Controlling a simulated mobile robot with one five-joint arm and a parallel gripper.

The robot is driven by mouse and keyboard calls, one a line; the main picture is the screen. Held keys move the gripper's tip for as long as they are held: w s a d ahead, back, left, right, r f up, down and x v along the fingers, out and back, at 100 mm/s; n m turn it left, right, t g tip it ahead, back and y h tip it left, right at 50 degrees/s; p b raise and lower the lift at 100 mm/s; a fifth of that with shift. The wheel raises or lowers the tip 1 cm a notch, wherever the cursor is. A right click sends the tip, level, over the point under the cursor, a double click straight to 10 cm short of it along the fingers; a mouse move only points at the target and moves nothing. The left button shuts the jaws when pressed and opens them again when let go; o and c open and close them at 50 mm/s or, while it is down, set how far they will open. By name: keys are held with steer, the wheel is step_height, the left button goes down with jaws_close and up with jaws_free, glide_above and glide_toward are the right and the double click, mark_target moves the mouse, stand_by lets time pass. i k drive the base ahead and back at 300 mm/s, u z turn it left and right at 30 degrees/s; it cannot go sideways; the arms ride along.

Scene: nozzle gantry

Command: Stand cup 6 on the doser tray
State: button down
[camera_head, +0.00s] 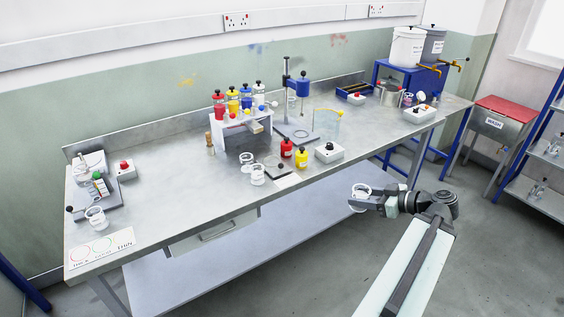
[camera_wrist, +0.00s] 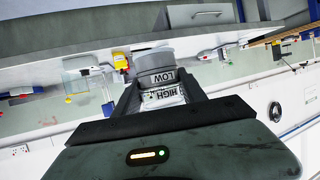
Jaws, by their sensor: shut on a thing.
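My gripper (camera_head: 368,203) is shut on a clear cup (camera_head: 361,191), held in the air in front of the bench's front edge, clear of the bench. In the wrist view the cup (camera_wrist: 156,62) sits between the two dark fingers, with a grey LOW band and a white HIGH label. The text shows upside down there. No number is legible on it. On the bench, a white stand (camera_head: 232,138) carries several coloured bottles. A flat dark-edged plate (camera_head: 277,165) lies in front of it. I cannot tell which part is the doser tray.
Two clear cups (camera_head: 257,175) stand left of the plate. A blue-headed column (camera_head: 303,88) rises behind. The bench (camera_head: 180,190) has bare room at left.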

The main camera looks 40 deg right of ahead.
mark_target(271, 162)
steer(key=u, duration=0.05)
steer(key=i, duration=1)
steer(key=z, duration=0.05)
